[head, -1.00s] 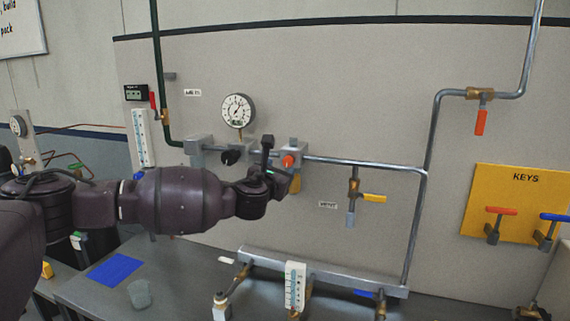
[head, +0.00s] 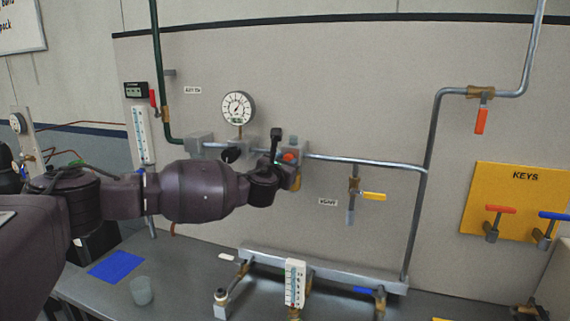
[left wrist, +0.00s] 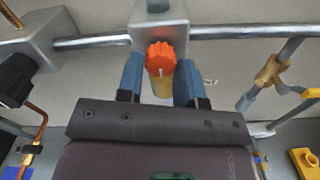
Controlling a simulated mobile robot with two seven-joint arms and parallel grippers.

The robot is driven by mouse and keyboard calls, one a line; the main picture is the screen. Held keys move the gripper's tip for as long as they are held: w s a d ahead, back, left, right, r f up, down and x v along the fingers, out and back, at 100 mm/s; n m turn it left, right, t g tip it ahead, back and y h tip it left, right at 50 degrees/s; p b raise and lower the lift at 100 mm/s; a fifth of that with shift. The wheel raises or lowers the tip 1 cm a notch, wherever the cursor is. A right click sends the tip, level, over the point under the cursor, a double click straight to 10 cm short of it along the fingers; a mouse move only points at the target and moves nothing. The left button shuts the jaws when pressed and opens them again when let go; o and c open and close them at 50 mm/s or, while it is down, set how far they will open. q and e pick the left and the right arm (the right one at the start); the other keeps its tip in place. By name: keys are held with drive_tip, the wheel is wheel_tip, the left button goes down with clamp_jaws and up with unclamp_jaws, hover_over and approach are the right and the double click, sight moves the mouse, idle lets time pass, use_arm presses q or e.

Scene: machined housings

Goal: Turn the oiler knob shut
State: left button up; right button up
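The oiler knob is the orange ribbed cap (head: 290,156) on a grey block on the wall pipe. In the left wrist view the knob (left wrist: 160,55) has a small white mark and sits above an amber bowl (left wrist: 162,84). My left gripper (head: 279,164) is at the block, partly hiding it in the head view. In the left wrist view its two blue fingers (left wrist: 160,78) are open, one on each side of the knob and bowl, with gaps visible. Whether the fingertips reach level with the knob is hard to tell. My right gripper is not in view.
A black knob (head: 231,155) and a round gauge (head: 238,107) are left of the oiler. A yellow-handled valve (head: 373,196) hangs to its right. Below, a bench (head: 190,292) carries a pipe rail (head: 335,273) with a white scale (head: 295,284).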

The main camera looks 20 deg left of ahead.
use_arm(q)
drive_tip(key=c, duration=0.4)
drive_tip(key=shift+n, duration=0.3)
drive_tip(key=shift+d+r+n, duration=0.1)
drive_tip(key=shift+r+n, duration=0.05)
drive_tip(key=shift+n, duration=8.7)
drive_tip(key=shift+r+n, duration=0.1)
drive_tip(key=shift+n, duration=8.75)
